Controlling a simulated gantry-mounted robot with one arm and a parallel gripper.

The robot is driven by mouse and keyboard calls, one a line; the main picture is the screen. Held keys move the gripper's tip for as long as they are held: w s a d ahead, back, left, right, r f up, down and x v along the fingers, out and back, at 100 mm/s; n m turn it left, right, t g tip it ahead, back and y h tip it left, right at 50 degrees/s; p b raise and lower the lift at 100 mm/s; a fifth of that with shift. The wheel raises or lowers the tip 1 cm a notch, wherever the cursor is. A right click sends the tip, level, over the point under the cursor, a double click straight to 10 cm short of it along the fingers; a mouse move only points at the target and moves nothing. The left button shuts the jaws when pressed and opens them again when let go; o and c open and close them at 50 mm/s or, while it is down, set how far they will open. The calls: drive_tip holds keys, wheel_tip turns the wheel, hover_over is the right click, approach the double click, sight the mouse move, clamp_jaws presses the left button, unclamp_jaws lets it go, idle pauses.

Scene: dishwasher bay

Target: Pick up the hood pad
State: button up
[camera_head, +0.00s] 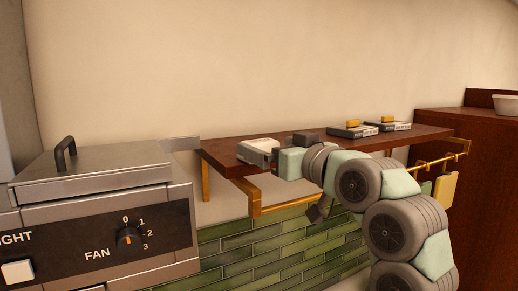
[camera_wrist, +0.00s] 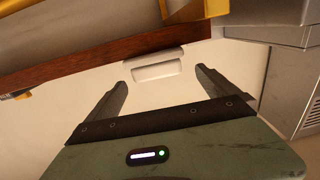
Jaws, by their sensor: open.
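A small pale grey-white block, which I take to be the hood pad (camera_head: 258,150), sits on the left end of the brown shelf (camera_head: 225,152), nearest the range hood. In the wrist view the pad (camera_wrist: 153,71) lies ahead, between the lines of my two dark fingers. My gripper (camera_wrist: 163,80) is open and empty, and its fingertips point toward the pad. No contact with the pad shows. In the head view my wrist reaches in from the right at the shelf's front, and the fingers are mostly hidden.
A steel hood (camera_head: 100,175) with a fan knob stands left of the shelf. Two flat boxes with yellow tops (camera_head: 352,130) (camera_head: 393,125) are farther right on it. A brass rail (camera_head: 300,203) runs below the front edge. A yellow pad (camera_head: 446,188) hangs at the right.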

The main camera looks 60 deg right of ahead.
sight(260, 141)
drive_tip(key=p+x, duration=0.2)
drive_tip(key=x, duration=0.3)
drive_tip(key=shift+d+r, duration=0.15)
drive_tip(key=c, duration=1.5)
drive_tip(key=shift+o, duration=0.2)
drive_tip(key=shift+r, duration=0.1)
